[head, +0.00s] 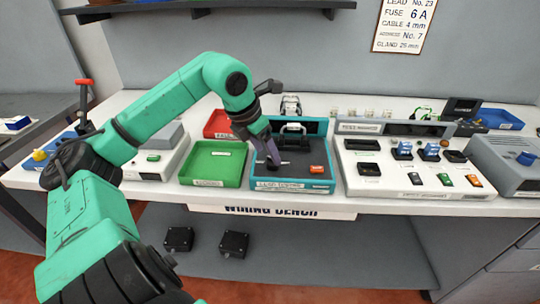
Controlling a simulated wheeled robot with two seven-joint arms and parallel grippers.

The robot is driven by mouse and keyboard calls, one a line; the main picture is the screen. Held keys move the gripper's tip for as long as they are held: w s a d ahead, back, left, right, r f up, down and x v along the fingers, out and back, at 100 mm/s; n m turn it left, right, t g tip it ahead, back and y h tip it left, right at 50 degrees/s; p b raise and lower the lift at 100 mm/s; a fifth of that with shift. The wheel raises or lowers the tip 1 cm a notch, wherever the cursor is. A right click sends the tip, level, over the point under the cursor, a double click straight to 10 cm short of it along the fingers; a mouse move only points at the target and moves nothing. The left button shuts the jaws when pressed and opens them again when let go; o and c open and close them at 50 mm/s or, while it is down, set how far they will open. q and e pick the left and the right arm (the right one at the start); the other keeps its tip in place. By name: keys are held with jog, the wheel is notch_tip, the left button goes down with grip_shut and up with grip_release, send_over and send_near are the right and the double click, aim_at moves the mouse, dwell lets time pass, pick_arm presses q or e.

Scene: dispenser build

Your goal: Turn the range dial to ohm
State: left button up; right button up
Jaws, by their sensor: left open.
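The teal-framed tester (262,184) sits at the front middle of the bench, with a label on its front edge that seems to read "lead tester". My left gripper (272,158) reaches down over the left part of its dark panel, fingers low and close to the surface. It is open. A small dark part with a pale end shows at the fingertips; I cannot tell if they touch it. I cannot make out the range dial or its setting, as the gripper covers that area. An orange piece (318,169) lies on the panel's right. My right gripper is not in view.
A green tray (214,164) stands left of the tester and a red tray (217,124) behind it. A wide pale test panel (405,183) with several small modules stands right. A grey box (510,165) is at the far right. A shelf (205,6) hangs above.

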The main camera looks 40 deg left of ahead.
aim_at(271, 161)
pick_arm(q)
jog(key=p+x, duration=0.1)
jog(key=x, duration=0.1)
jog(key=shift+w+d+f, duration=0.1)
jog(key=shift+w+f, duration=0.1)
jog(key=shift+f, duration=0.05)
jog(key=shift+w+f, duration=0.1)
jog(key=shift+f, duration=0.4)
grip_shut()
